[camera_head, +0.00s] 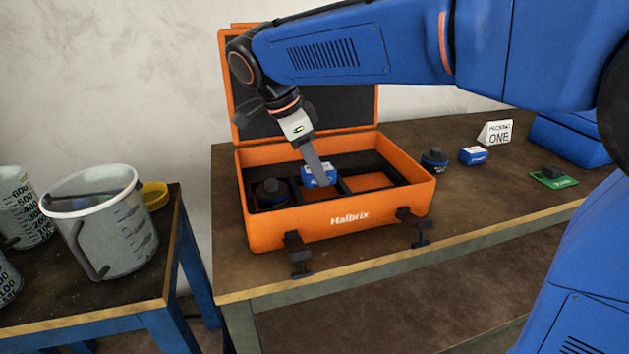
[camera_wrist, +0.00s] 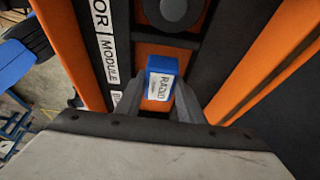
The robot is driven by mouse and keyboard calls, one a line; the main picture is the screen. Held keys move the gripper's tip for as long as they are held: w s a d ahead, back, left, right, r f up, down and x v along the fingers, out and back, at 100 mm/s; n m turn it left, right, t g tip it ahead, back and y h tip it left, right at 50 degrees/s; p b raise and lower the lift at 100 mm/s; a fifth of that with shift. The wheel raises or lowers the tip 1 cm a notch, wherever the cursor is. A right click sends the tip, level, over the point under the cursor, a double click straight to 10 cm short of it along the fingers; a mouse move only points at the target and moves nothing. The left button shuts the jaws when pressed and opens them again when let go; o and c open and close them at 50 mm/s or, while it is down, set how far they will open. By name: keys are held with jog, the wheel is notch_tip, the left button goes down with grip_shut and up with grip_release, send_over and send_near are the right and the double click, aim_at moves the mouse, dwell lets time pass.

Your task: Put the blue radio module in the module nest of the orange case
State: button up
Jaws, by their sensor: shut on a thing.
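The orange case (camera_head: 335,225) stands open on the workbench, its lid raised at the back. My gripper (camera_head: 319,178) reaches down into it, shut on the blue radio module (camera_head: 311,181). In the wrist view the module (camera_wrist: 160,64), with a white RADIO label, sits between my two fingers (camera_wrist: 158,92). It is at the middle compartment, the module nest (camera_wrist: 165,43), beside the MODULE label. Orange floor shows around the module; I cannot tell whether it touches that floor. The left compartment holds a dark round motor (camera_head: 270,193); the right compartment (camera_head: 370,184) shows bare orange floor.
On the bench right of the case are another round motor (camera_head: 434,158), a blue-and-white block (camera_head: 473,155), a green board (camera_head: 553,178), a white sign (camera_head: 496,132) and a blue box (camera_head: 570,140). A side table at left holds a bucket (camera_head: 110,220) and measuring jugs.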

jog(key=shift+f, duration=1.7)
jog(key=shift+f, duration=0.15)
jog(key=o, duration=1.1)
jog(key=v, duration=1.2)
jog(key=shift+s, duration=0.15)
